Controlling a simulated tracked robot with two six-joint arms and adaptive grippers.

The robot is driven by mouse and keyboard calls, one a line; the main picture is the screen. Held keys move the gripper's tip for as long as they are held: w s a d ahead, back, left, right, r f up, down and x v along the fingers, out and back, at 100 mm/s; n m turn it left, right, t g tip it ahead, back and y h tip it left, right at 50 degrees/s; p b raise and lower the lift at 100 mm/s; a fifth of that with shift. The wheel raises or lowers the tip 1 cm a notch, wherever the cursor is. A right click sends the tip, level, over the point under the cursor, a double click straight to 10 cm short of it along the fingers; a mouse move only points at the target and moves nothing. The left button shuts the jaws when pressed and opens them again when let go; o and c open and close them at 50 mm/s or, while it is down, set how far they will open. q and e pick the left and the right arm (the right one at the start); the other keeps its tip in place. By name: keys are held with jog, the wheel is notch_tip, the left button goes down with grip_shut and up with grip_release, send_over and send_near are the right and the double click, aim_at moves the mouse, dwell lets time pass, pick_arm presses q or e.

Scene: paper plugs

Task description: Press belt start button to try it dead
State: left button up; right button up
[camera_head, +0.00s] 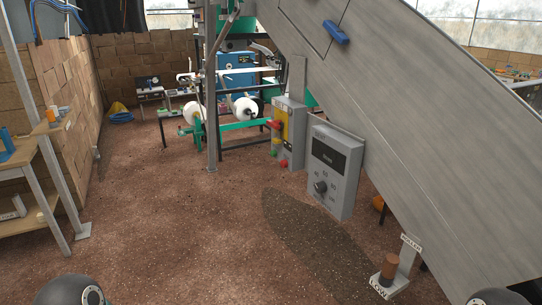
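A grey control box (290,132) with a yellow panel stands right of the centre, beside a steel post. Small red and green parts show on its left side, a red one (274,124) above and a green one (274,153) below. Which of them is the belt start button cannot be told. A larger grey panel (333,170) with a dark display and a black knob (320,187) stands to its right, under the big sloping grey chute. No gripper shows; only dark rounded parts of my arms show at the bottom edge.
A sloping grey metal chute (420,110) fills the right side. A small labelled stand (390,275) with a brown cylinder is at the lower right. A wooden bench (20,165) stands at the left. White rolls (246,108) sit on a green frame behind. The brown floor between is open.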

pick_arm(q)
grip_shut()
dwell(1.4)
